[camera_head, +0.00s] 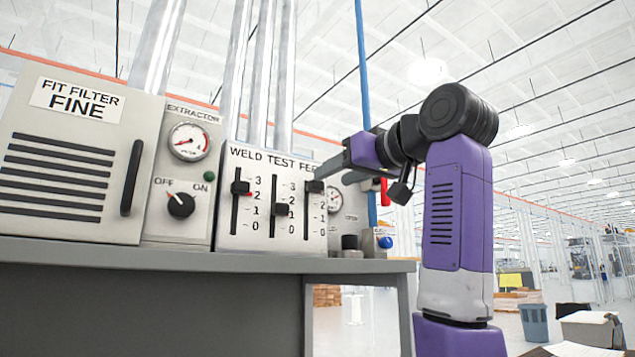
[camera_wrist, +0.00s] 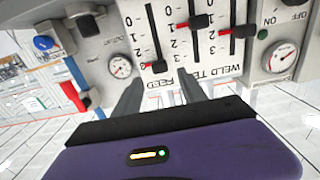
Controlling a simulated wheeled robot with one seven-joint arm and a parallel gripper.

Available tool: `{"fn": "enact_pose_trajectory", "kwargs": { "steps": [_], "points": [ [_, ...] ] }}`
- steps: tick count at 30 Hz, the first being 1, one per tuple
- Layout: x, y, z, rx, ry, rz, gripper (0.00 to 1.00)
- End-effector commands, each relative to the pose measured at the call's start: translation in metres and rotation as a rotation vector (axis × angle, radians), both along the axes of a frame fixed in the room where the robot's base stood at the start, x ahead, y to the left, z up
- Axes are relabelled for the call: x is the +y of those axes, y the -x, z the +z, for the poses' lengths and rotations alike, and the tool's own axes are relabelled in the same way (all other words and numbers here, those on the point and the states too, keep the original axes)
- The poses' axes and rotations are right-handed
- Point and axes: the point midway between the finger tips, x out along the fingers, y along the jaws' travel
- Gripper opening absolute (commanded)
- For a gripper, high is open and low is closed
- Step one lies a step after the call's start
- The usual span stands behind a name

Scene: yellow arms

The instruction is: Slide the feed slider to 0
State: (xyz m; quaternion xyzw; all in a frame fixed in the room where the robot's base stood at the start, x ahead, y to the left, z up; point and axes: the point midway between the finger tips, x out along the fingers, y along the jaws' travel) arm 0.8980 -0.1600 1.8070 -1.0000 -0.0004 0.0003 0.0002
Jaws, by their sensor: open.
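The feed slider is the rightmost of three vertical sliders in the head view, with its dark knob (camera_head: 315,187) near the top of its slot, by the 3. The wrist view is upside down; there the feed knob (camera_wrist: 160,66) is leftmost, beside the 3. My gripper (camera_head: 319,171) is open at the panel, just above the feed knob in the head view. In the wrist view its two fingers (camera_wrist: 163,82) are spread, with the knob just beyond the gap between their tips. I cannot tell whether they touch it.
A gauge (camera_head: 334,200) is right of the sliders. A blue button (camera_head: 385,242) and a red handle (camera_wrist: 73,96) are beyond. The bench edge (camera_head: 200,255) runs below.

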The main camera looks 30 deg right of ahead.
Motion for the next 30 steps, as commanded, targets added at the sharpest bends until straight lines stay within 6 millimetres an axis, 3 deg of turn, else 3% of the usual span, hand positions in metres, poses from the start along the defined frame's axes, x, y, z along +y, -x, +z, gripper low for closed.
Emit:
{"fn": "enact_pose_trajectory", "kwargs": {
  "steps": [6,12,23,30],
  "points": [
    [0.000,-0.036,0.002,0.004,0.000,0.000,0.49],
    [0.000,-0.057,0.001,0.002,0.000,0.000,0.49],
    [0.000,-0.063,-0.001,0.000,0.000,0.000,0.49],
    [0.000,-0.063,-0.001,0.000,0.000,0.000,0.04]
  ]
}}
